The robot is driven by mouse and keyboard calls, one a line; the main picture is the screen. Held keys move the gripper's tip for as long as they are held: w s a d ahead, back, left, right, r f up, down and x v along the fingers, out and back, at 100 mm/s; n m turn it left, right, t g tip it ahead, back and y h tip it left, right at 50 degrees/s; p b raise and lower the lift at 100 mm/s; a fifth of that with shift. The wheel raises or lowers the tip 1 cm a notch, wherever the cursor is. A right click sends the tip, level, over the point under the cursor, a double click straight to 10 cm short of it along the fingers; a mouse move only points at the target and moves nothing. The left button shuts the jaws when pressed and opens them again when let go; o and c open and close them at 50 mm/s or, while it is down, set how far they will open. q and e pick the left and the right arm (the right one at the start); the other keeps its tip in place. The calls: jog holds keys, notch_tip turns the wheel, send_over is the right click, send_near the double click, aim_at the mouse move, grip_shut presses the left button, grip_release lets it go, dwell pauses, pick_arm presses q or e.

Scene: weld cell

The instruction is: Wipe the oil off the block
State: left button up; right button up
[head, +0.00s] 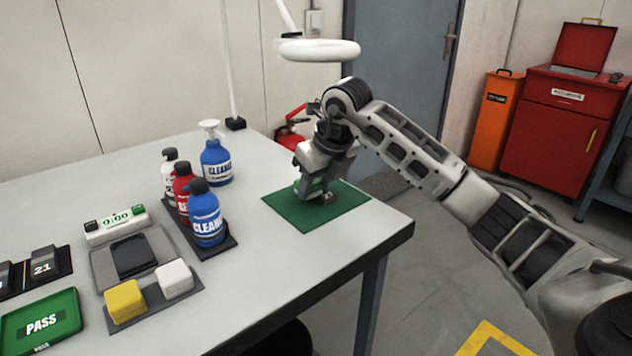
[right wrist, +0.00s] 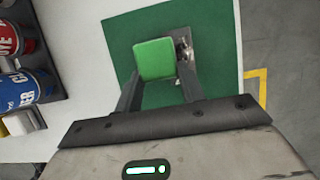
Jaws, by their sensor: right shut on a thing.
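My right gripper (head: 316,188) is shut on a green sponge (right wrist: 154,59), which also shows between the fingers in the head view (head: 306,189). It is low over the green mat (head: 285,210) near the table's right corner. A small grey metal block (right wrist: 181,46) lies on the mat (right wrist: 122,40), right beside the sponge and partly covered by it in the wrist view. Dark marks show on the block's top. I cannot tell whether the sponge touches the block. My left gripper is not in view.
A yellow sponge (head: 125,300) and a white sponge (head: 174,278) lie on a dark tray at the front. Several bottles, including a blue cleaner bottle (head: 206,215), stand left of the mat. A spray bottle (head: 215,160) stands behind. A green PASS tray (head: 40,322) is at front left.

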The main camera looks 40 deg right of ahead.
aim_at(328, 193)
jog(key=shift+d, duration=0.1)
jog(key=shift+w+d, duration=0.15)
jog(key=shift+d, duration=1.3)
jog(key=shift+d+f, duration=0.15)
jog(key=shift+d, duration=1.05)
jog(key=shift+d+p, duration=0.1)
jog(key=shift+p, duration=0.3)
jog(key=shift+a+p, duration=0.45)
jog(key=shift+a, duration=2.4)
